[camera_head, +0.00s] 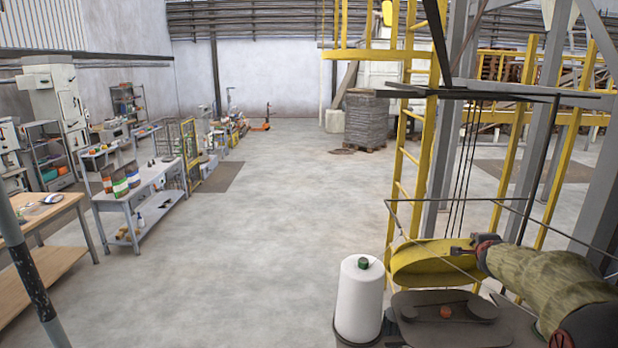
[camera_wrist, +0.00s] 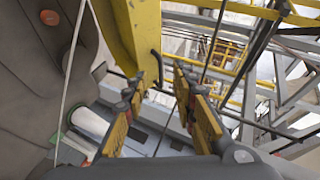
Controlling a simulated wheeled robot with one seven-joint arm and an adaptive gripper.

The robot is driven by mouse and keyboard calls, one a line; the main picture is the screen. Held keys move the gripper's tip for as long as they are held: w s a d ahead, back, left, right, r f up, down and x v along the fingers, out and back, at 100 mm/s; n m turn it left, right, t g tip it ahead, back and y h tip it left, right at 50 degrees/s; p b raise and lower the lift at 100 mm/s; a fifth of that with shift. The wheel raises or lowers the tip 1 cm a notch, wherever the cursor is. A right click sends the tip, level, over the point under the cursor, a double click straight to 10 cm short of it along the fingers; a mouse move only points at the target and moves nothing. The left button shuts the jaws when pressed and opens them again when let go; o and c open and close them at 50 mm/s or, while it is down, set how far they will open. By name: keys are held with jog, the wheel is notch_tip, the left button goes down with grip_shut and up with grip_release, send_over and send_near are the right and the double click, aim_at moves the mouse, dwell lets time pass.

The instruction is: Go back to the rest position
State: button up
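My gripper (camera_head: 463,250) is at the lower right of the head view, close to the yellow rounded guard (camera_head: 418,265) of the bagging machine. In the wrist view my gripper (camera_wrist: 160,76) shows its two fingers with orange-yellow pads standing apart. Nothing is between them. A yellow machine part (camera_wrist: 132,35) lies just beyond the fingers; I cannot tell if they touch it. My arm comes in from the right edge of the head view.
A white thread cone (camera_head: 358,300) stands beside the dark machine head, which has a round orange-red knob (camera_head: 445,312). Yellow ladder rails (camera_head: 425,130) and grey posts rise close by. A workbench (camera_head: 150,190) stands at left. The middle floor (camera_head: 280,220) is clear.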

jog(key=s+a+f+n+g+y, duration=0.2)
jog(key=s+a+f+n+y, duration=0.15)
jog(key=a+f+n, duration=0.35)
jog(key=s+a+f+n+g+b, duration=0.1)
jog(key=s+a+f+n+b, duration=0.3)
jog(key=s+a+f+b, duration=0.4)
jog(key=s+a+f+n+g+y+b, duration=0.1)
jog(key=s+a+f+n+b, duration=0.4)
jog(key=s, duration=1.6)
jog(key=s+a+f+n+g+y+b, duration=0.1)
jog(key=s+a+f+n+b, duration=0.3)
jog(key=s+a+f+b, duration=0.7)
jog(key=shift+s+a+f+n+g+b, duration=0.3)
jog(key=shift+s+f+g+b, duration=0.45)
jog(key=shift+s+b, duration=1.55)
jog(key=shift+w+d+b, duration=0.1)
jog(key=shift+w+b, duration=0.25)
jog(key=shift+w, duration=0.05)
